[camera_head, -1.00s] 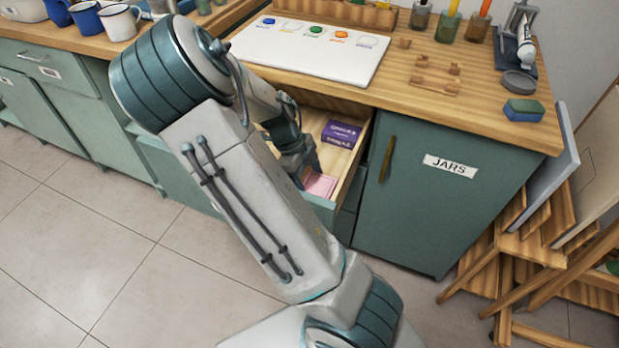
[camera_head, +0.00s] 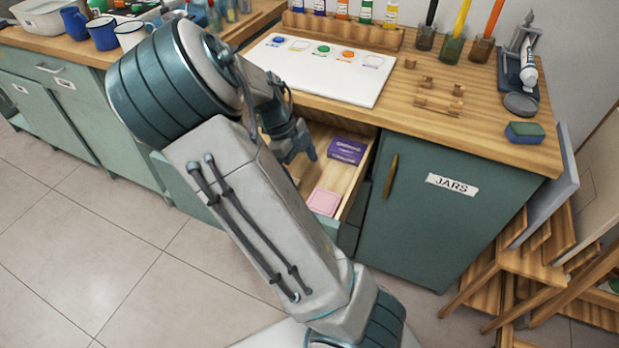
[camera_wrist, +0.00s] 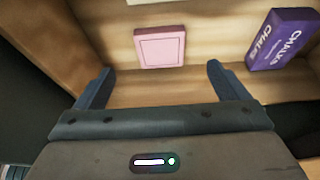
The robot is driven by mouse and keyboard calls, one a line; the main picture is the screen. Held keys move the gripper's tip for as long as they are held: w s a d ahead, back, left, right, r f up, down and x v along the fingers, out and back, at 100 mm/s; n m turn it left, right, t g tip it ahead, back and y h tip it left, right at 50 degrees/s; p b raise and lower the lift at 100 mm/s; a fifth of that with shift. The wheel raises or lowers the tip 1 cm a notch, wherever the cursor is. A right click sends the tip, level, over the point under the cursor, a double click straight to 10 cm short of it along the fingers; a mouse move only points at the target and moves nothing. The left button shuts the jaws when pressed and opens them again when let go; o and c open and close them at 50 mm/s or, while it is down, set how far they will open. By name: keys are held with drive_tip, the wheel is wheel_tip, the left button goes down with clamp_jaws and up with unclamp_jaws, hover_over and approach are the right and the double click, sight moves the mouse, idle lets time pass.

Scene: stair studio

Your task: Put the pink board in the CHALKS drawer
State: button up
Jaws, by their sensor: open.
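The pink board (camera_head: 324,202) lies flat on the floor of an open wooden drawer (camera_head: 356,194), near its front. In the wrist view the pink board (camera_wrist: 159,47) is a small square with a raised rim, ahead of the fingers and touched by neither. A purple box (camera_head: 346,150) marked CHALKS lies in the same drawer; it also shows in the wrist view (camera_wrist: 282,38). My gripper (camera_head: 305,155) is above the drawer, open and empty, with its two fingers (camera_wrist: 153,85) wide apart. My arm hides the drawer's left part and its front label.
The wooden worktop (camera_head: 415,85) above holds a white palette board (camera_head: 318,68), small wooden pieces, jars with brushes and a sponge (camera_head: 524,132). A shut JARS cabinet (camera_head: 430,215) stands right of the drawer. Wooden easels lean at the far right. The tiled floor at left is clear.

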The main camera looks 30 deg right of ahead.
drive_tip(key=shift+v, duration=1.35)
